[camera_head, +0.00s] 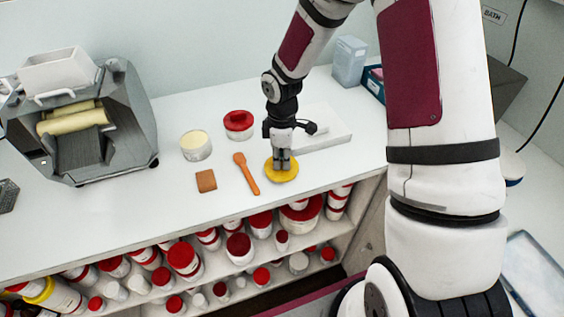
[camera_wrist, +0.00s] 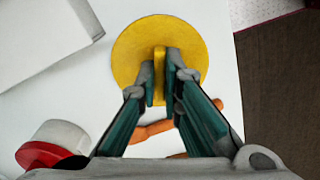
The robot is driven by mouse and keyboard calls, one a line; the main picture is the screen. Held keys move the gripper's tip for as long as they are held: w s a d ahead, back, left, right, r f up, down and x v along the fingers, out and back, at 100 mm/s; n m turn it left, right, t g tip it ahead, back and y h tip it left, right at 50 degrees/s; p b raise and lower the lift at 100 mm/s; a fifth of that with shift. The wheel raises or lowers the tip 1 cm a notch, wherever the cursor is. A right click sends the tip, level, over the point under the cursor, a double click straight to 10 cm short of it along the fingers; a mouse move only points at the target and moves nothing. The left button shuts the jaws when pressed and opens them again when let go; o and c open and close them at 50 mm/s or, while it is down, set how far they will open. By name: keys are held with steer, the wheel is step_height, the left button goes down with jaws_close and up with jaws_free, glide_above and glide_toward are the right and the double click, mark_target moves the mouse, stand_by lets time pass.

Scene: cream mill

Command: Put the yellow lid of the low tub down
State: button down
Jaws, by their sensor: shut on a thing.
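The yellow lid (camera_head: 283,173) is a round disc at the counter's front, right of the orange spoon. In the wrist view the lid (camera_wrist: 130,52) lies flat, with a raised grip in its middle. My gripper (camera_head: 282,163) points down and is shut on that grip; its two fingers (camera_wrist: 160,78) stand on either side of it. Whether the lid touches the counter or hangs just above it, I cannot tell. An open low tub (camera_head: 196,153) with pale cream inside stands behind and to the left, apart from the lid.
The orange spoon (camera_head: 246,174) and a brown square (camera_head: 206,181) lie left of the lid. A red-lidded tub (camera_head: 239,125) and a white slab (camera_head: 320,138) are behind. A grey mill (camera_head: 130,110) stands far left. The counter's front edge is close, above shelves of red-lidded jars (camera_head: 185,258).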

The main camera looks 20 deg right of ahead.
mark_target(282, 161)
steer(key=shift+f, duration=0.65)
steer(key=shift+f, duration=0.1)
steer(key=c, duration=1.8)
jaws_free()
steer(key=shift+f, duration=0.1)
steer(key=shift+o, duration=0.2)
steer(key=s+r+m+t+h, duration=0.1)
steer(key=s+r+m, duration=0.3)
steer(key=r, duration=0.9)
steer(key=s+r+m+t, duration=0.15)
steer(key=s+r, duration=0.35)
steer(key=r, duration=0.9)
steer(key=s+r+m+t, duration=0.1)
steer(key=s+r+m, duration=0.2)
steer(key=s, duration=0.3)
steer(key=s+r+m+t+y, duration=0.1)
steer(key=s+r+m+t, duration=0.1)
steer(key=s+m, duration=0.3)
steer(key=shift+s+r+b, duration=0.3)
steer(key=shift+s+r, duration=0.1)
steer(key=shift+s, duration=0.7)
